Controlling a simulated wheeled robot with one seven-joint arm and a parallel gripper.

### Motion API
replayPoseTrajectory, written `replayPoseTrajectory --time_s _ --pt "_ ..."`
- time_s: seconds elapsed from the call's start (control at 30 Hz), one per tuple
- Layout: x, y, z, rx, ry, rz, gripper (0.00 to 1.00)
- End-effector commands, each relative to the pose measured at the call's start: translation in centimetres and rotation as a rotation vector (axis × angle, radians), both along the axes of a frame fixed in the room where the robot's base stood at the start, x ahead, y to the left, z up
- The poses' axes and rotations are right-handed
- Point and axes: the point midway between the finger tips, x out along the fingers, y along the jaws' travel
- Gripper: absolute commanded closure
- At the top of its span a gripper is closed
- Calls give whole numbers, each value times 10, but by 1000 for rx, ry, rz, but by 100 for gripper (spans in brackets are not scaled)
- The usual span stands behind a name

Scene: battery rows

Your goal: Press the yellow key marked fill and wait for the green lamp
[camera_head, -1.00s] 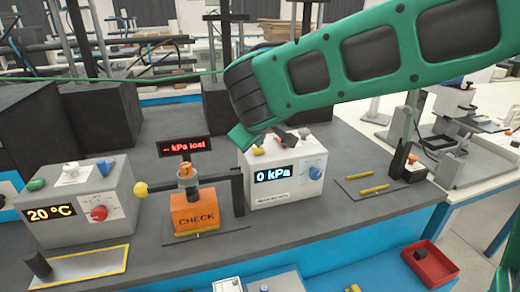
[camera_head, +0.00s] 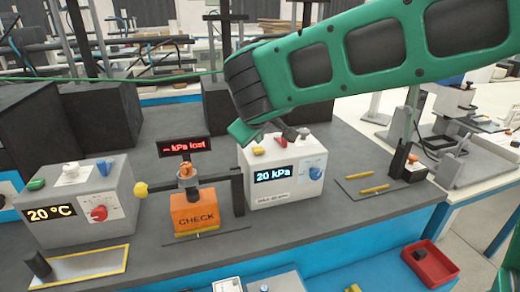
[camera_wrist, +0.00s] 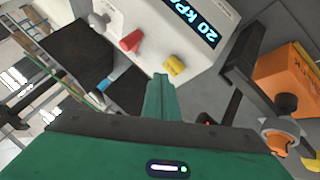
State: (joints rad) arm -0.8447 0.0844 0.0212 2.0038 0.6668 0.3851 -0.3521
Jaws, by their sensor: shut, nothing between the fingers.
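The yellow key (camera_head: 258,151) is on top of a grey box (camera_head: 265,199) whose display (camera_head: 273,174) reads 20 kPa. The key also shows in the wrist view (camera_wrist: 174,66), beside a red key (camera_wrist: 131,40) and a grey knob (camera_wrist: 98,20). My gripper (camera_head: 238,132) is shut and empty, just above and behind the yellow key. In the wrist view its closed fingertips (camera_wrist: 161,80) are close to the key, with a small gap in the picture. The key's marking cannot be read. I cannot make out a lit green lamp on this box.
An orange CHECK block (camera_head: 194,212) in a fixture with a red "kPa lost" sign (camera_head: 184,147) stands left of the box. A 20 °C box (camera_head: 80,208) is farther left. Two yellow rods (camera_head: 374,189) lie on a mat to the right.

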Motion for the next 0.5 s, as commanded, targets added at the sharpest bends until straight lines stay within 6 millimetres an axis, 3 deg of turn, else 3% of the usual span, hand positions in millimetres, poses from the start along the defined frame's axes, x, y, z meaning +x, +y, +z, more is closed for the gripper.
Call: replayPoseTrajectory --time_s 0.33,0.5 --pt "0 0 2 0 0 0 100" --pt "1 1 14 3 -3 -1 100"
